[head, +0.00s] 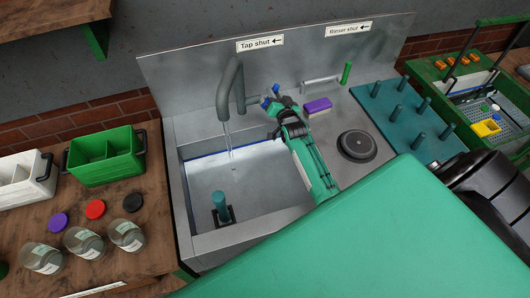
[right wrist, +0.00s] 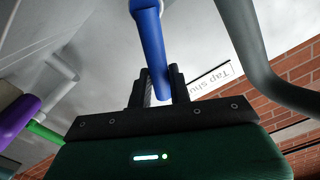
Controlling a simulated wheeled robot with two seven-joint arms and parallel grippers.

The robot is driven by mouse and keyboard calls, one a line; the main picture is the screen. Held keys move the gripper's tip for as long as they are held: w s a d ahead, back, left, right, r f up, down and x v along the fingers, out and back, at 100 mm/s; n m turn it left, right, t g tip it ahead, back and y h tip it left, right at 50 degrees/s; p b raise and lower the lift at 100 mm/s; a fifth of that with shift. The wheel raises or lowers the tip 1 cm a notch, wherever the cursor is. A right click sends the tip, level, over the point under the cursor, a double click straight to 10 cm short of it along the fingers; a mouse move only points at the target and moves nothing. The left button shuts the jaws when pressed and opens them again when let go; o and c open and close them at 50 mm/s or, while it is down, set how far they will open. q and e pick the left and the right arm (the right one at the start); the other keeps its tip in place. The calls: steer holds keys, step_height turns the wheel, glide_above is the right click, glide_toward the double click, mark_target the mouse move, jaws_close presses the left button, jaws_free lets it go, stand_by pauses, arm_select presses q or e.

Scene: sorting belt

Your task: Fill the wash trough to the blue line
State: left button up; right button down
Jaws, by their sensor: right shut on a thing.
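The blue line (head: 245,148) runs along the trough's back inner wall. The trough floor looks pale; I cannot tell the exact water level. A teal plug (head: 222,206) stands upright on a dark square in the trough. My right gripper (head: 271,99) is shut on the blue tap lever (right wrist: 150,35), beside the tap. The "Tap shut" label (head: 260,43) has an arrow pointing left. My left gripper is out of view.
A teal peg board (head: 405,115) and green crate (head: 440,75) stand farther right. Jars (head: 84,242), lids and a green caddy (head: 103,157) stand left.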

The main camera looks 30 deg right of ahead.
stand_by(0.3)
steer(key=a+n, duration=0.1)
steer(key=n+p, duration=0.1)
steer(key=n, duration=0.1)
steer(key=shift+w+a+r, duration=0.2)
steer(key=shift+a+r, duration=0.05)
steer(key=shift+a, duration=0.25)
steer(key=n, duration=0.1)
steer(key=a+n, duration=0.1)
steer(key=shift+w+a+n, duration=0.2)
steer(key=shift+n, duration=0.2)
steer(key=c, duration=1)
jaws_free()
steer(key=shift+a+r, duration=0.1)
